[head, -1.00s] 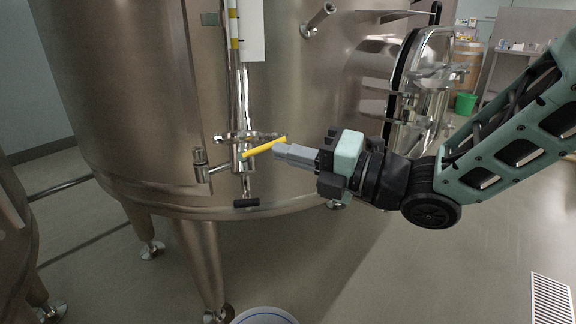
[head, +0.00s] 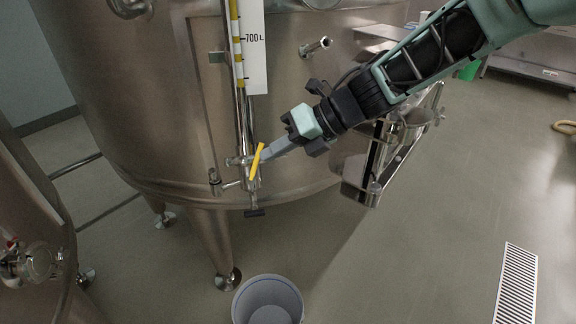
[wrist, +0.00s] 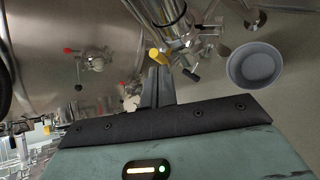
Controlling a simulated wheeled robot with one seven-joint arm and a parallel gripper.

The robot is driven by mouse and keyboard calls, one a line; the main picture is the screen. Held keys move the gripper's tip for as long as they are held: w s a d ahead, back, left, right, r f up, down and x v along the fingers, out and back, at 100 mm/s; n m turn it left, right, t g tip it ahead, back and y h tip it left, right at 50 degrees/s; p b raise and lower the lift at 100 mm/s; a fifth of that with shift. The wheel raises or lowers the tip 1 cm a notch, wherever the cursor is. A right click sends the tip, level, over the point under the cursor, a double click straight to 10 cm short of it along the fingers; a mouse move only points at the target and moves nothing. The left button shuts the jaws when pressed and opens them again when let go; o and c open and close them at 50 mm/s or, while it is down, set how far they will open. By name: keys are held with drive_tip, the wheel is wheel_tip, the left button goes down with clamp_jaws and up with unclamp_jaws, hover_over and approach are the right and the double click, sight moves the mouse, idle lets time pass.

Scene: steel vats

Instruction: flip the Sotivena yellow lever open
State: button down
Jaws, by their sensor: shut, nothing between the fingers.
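The yellow lever (head: 256,163) is on a small valve at the foot of the vertical gauge tube on the large steel vat (head: 160,110). It stands steeply in the head view, its upper end tipped right. My gripper (head: 266,155) is shut and empty, its fingertips at the right side of the lever; I cannot tell whether they touch. In the wrist view the lever's yellow end (wrist: 154,55) shows just beyond the shut fingers (wrist: 157,82); the rest of the lever is hidden or hard to make out. No name label is readable.
A grey bucket (head: 268,300) stands on the floor below the valve. A metal stub (head: 315,46) juts from the vat above my gripper. A hatch (head: 390,150) stands out at the right. Another vat (head: 25,225) is at the left. The floor at right is open, with a drain grate (head: 516,285).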

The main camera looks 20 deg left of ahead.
drive_tip(key=shift+a+r+n+h+p, duration=0.2)
drive_tip(key=shift+a+n+h+p, duration=0.2)
drive_tip(key=shift+h+p, duration=0.1)
drive_tip(key=shift+r+p, duration=0.7)
drive_tip(key=shift+r, duration=0.15)
drive_tip(key=shift+d, duration=0.1)
